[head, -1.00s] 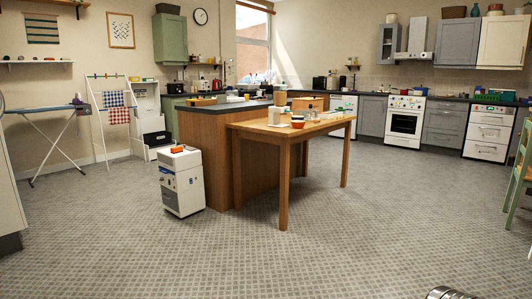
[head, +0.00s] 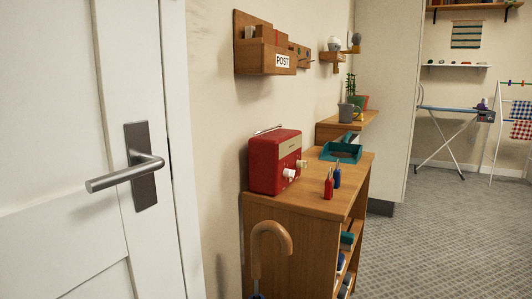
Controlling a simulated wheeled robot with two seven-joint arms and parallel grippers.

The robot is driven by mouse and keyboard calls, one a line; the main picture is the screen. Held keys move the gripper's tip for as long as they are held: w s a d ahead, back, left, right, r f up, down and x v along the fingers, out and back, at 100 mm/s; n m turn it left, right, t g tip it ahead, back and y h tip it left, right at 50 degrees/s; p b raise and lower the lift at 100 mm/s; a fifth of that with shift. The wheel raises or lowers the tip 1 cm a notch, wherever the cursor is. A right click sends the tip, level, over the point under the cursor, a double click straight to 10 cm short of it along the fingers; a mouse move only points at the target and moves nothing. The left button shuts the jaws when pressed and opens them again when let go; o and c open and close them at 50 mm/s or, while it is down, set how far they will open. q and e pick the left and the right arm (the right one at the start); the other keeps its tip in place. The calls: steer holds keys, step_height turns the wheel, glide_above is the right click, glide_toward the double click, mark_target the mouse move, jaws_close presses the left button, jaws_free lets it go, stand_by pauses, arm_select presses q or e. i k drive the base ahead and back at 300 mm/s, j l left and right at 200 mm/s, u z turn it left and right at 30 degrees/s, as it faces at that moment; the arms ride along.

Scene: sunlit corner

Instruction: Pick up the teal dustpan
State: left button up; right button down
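The teal dustpan (head: 342,152) lies on top of a wooden shelf unit (head: 310,205), towards its far end. It sits beyond a red radio and two small bottle-like items, one red and one blue. Its open tray shape shows, and I cannot make out its handle clearly. Neither of my grippers shows in the head view.
A red radio (head: 274,161), a red item (head: 328,188) and a blue item (head: 337,174) stand nearer on the unit. An umbrella handle (head: 270,236) rises before it. A white door (head: 75,160) fills the left. Tiled floor (head: 430,240) at right is clear.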

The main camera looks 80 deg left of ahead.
mark_target(347, 153)
steer(key=u, duration=0.45)
steer(key=l+u, duration=0.1)
steer(key=u, duration=0.8)
steer(key=l+u, duration=0.1)
steer(key=u, duration=0.85)
steer(key=z, duration=0.35)
steer(key=i+l+z, duration=0.2)
steer(key=i+z, duration=0.2)
steer(key=i+l+z, duration=0.1)
steer(key=i+z, duration=0.25)
steer(key=i, duration=2.85)
